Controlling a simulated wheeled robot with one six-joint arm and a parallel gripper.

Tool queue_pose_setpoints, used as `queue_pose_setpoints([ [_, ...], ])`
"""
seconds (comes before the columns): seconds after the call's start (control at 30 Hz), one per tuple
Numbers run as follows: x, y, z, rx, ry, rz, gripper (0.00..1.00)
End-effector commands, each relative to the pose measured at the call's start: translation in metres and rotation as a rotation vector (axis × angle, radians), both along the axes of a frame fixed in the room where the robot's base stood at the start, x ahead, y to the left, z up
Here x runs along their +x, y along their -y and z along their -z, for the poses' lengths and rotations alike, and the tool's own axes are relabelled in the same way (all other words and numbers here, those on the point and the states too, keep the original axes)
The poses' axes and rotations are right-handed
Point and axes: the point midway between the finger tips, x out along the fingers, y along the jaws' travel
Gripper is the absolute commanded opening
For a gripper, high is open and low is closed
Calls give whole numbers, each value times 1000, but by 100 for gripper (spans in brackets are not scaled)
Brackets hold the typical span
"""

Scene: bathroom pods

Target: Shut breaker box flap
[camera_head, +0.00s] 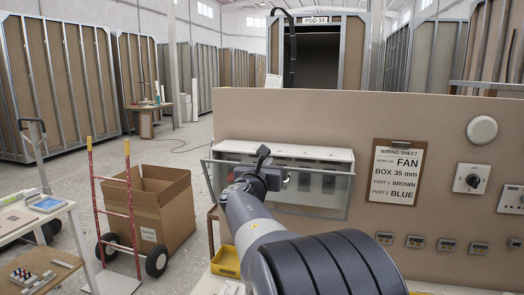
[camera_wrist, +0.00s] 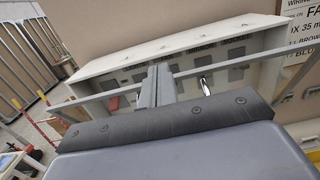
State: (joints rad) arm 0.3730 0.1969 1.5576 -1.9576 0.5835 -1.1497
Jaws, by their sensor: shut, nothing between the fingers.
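The breaker box (camera_head: 330,155) is a wide white box on the beige wall panel, with dark breakers inside. Its flap (camera_head: 325,173) is a clear pane in a thin grey frame, standing out from the box, tilted and partly open. In the wrist view the flap's bar (camera_wrist: 235,66) crosses in front of the box (camera_wrist: 110,68). My gripper (camera_head: 263,153) is shut and empty at the middle of the flap's upper bar. In the wrist view the two fingers (camera_wrist: 157,85) are together over the bar; I cannot tell whether they touch it. My arm hides the flap's lower middle.
A wiring sheet (camera_head: 398,172) hangs right of the box, with switches and sockets beyond it. A yellow bin (camera_head: 226,262) stands below. A cardboard box (camera_head: 160,205) and a red hand truck (camera_head: 112,183) stand left. Open floor lies behind them.

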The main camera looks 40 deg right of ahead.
Motion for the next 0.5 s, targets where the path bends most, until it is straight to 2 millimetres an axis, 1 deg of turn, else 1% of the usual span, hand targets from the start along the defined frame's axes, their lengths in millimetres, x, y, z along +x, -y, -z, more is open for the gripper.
queue_pose_setpoints([
  [0.03,-5,-7,-13,-3,10,-2,0],
  [0.3,-27,-35,-52,-2,9,-2,0],
  [0.4,-33,-43,-61,-2,8,-2,0],
  [0.5,-37,-47,-67,-2,6,-1,0],
])
